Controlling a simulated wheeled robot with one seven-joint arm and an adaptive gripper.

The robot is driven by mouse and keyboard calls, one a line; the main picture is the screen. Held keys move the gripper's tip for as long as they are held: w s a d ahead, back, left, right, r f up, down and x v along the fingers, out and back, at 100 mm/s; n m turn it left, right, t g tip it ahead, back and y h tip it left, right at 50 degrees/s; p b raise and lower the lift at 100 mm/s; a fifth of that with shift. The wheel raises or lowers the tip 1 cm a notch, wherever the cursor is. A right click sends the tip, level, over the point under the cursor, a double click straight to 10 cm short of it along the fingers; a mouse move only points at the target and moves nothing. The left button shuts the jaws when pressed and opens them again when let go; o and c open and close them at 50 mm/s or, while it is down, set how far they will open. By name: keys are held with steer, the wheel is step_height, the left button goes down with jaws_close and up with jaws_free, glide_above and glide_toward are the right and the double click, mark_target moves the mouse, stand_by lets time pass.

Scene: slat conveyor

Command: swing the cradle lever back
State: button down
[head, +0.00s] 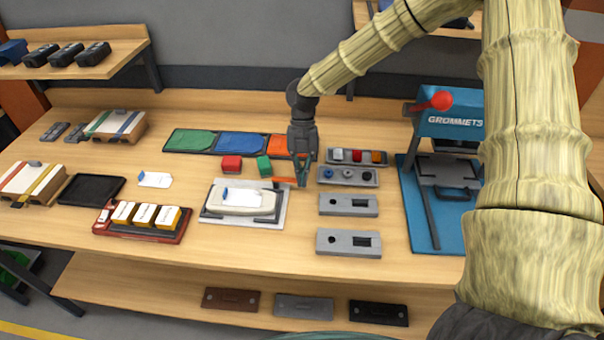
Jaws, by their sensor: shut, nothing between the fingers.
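The cradle (283,215) is a pale grey plate with dark holders, on the bench at the middle. A cream rounded piece (228,207) lies in it with a white blue-ended tag (243,196) on top. A short orange bar (283,180) reaches out by the cradle's back right corner and looks like its lever; its pivot is unclear. My gripper (302,183) points down at the bar's right end, shut with nothing in it. I cannot tell whether its fingers touch the bar.
A blue GROMMETS press (450,124) with a red-knobbed handle stands at right. Grey trays (348,204) lie right of the cradle. A red tray (140,233) of yellow-and-white boxes is at left.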

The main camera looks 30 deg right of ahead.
step_height(320, 180, up, 10)
steer(key=b, duration=0.2)
steer(key=shift+d+b, duration=0.15)
steer(key=shift+b, duration=0.25)
stand_by(0.4)
